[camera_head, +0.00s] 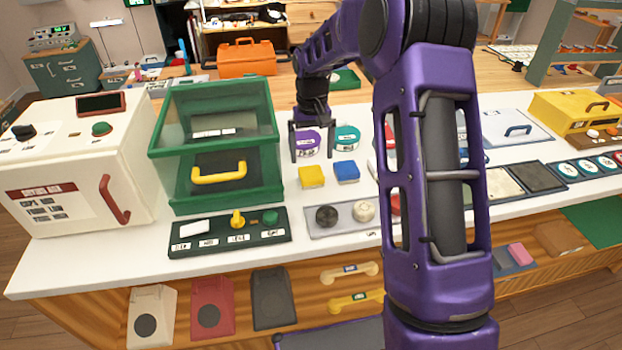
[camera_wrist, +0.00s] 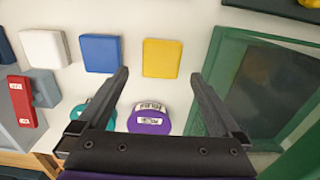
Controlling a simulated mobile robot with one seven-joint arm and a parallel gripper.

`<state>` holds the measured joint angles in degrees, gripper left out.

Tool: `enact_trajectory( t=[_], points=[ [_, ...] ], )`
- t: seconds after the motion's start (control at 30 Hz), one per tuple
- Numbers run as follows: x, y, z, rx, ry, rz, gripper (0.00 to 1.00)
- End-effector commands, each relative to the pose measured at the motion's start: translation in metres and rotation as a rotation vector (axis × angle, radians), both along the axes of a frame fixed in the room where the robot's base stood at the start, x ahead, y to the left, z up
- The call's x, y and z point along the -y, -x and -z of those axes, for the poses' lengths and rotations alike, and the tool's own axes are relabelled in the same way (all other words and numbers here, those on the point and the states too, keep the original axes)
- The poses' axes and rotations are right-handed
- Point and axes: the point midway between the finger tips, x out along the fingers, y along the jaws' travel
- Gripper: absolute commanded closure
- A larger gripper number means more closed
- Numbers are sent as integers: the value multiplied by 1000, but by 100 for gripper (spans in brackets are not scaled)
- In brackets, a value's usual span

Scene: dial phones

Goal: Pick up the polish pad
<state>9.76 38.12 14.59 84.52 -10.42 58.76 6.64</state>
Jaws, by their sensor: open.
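My gripper (camera_head: 307,157) is open and empty, pointing down above the counter; its fingers also show in the wrist view (camera_wrist: 160,74). No pad's label is readable, so I cannot tell for sure which thing is the polish pad. A round purple piece with white labels (camera_wrist: 149,117) lies between the fingers in the wrist view, partly hidden by the gripper's body. A similar teal piece (camera_head: 347,138) lies to its right in the head view. A square yellow pad (camera_head: 311,177) and a square blue pad (camera_head: 347,171) lie nearer the counter's front edge.
A green glass-sided case with a yellow handle (camera_head: 219,172) stands close left of my gripper. A grey tray (camera_head: 341,230) holds a dark and a pale knob. A dark green labelled panel (camera_head: 209,243) lies along the front. My arm hides part of the counter.

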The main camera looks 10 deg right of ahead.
Motion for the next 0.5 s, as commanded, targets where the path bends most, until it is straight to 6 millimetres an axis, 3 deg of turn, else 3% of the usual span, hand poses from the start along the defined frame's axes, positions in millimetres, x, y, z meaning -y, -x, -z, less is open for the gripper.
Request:
enact_trajectory(
  t=[0.1, 0.37, 0.5],
  points=[
    [0, 0, 15, 0, 1, 0, 0],
    [-1, 1, 30, -1, 0, 0, 0],
    [-2, 2, 51, -2, 0, -2, 0]
  ],
)
